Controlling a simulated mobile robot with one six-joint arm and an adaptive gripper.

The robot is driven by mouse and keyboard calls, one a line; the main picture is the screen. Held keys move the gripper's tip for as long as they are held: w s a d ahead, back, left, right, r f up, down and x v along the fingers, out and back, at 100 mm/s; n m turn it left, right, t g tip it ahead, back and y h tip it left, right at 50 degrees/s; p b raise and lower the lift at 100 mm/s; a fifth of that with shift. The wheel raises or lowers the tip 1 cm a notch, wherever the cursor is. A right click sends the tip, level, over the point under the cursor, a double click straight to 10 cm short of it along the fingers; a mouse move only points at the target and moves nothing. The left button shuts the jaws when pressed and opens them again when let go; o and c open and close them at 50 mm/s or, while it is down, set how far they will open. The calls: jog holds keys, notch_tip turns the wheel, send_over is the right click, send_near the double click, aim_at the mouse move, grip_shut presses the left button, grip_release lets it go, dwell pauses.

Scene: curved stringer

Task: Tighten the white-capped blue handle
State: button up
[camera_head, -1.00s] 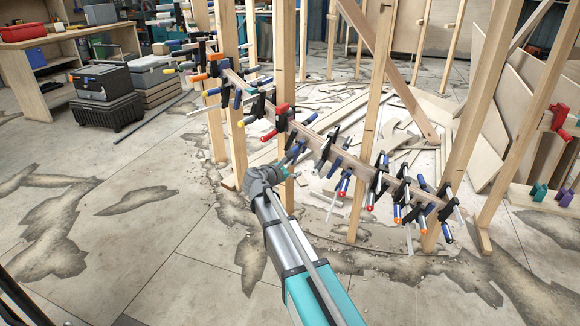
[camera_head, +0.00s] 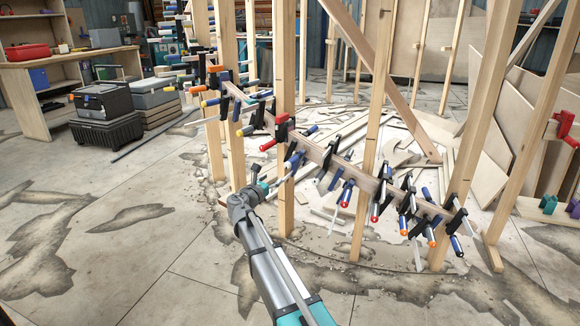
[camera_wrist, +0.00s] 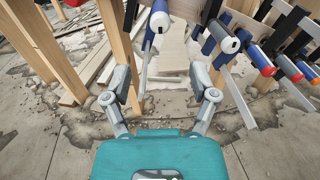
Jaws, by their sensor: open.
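In the wrist view, a blue handle with a white cap (camera_wrist: 159,20) hangs at the top, ahead of my gripper (camera_wrist: 161,82) and between the lines of its two fingers. My gripper is open and empty, with a gap to both handles. In the head view, my gripper (camera_head: 272,186) is in front of the curved stringer (camera_head: 325,157), just below a blue-handled clamp (camera_head: 293,160). The cap colour there is too small to tell.
Wooden posts (camera_head: 285,70) stand close to my gripper. Several clamps with red caps (camera_head: 345,205) and orange caps (camera_head: 432,243) line the stringer to the right. A red clamp (camera_head: 277,132) is above. Wood scraps cover the floor behind; the floor at left is open.

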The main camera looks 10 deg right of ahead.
aim_at(286, 167)
jog(key=x, duration=1.3)
jog(key=shift+w+d, duration=0.25)
jog(key=shift+d, duration=0.05)
grip_shut()
dwell(0.3)
